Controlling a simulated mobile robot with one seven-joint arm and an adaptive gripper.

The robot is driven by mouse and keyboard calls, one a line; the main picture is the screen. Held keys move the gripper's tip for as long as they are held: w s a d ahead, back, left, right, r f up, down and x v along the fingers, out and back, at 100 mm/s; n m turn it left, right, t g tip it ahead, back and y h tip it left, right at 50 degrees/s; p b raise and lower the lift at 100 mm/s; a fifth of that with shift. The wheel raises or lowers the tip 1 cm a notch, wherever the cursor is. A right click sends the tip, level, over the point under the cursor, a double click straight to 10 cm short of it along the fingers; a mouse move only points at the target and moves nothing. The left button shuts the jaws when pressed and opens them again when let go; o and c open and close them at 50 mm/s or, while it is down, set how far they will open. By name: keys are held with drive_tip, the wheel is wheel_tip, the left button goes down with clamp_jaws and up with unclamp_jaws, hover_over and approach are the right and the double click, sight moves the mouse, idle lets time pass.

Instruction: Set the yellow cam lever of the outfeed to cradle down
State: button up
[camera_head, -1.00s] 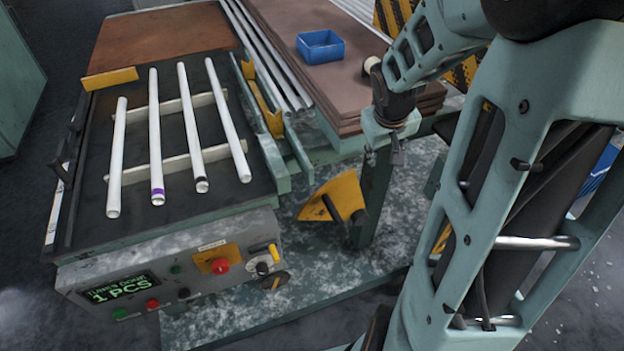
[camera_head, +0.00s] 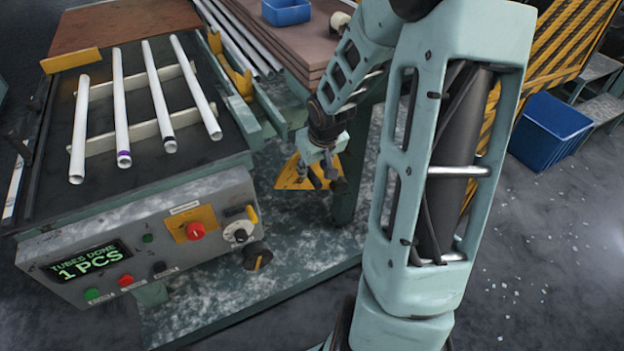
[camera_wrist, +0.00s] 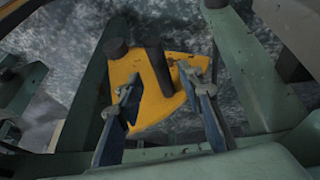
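The yellow cam lever (camera_head: 293,173) is a roughly triangular yellow plate low beside the green table leg, right of the control panel; my gripper partly hides it in the head view. In the wrist view the yellow plate (camera_wrist: 150,107) lies beyond the fingers, with a dark peg (camera_wrist: 158,68) and a dark round knob (camera_wrist: 116,48) on it. My gripper (camera_head: 327,179) points down in front of the lever. In the wrist view my gripper (camera_wrist: 162,84) is open, its fingertips apart on either side of the peg in the picture. I cannot tell whether they touch anything.
White tubes (camera_head: 120,110) lie on the rack to the left. The control panel (camera_head: 140,225) has buttons and a screen reading "TUBES DONE 1 PCS". A blue tray (camera_head: 286,12) sits on the brown boards. A blue bin (camera_head: 549,130) stands on the floor at right.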

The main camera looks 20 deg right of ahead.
sight(312, 174)
drive_tip(key=shift+b+x, duration=0.55)
drive_tip(key=shift+x, duration=1.45)
drive_tip(key=shift+c, duration=0.6)
clamp_jaws()
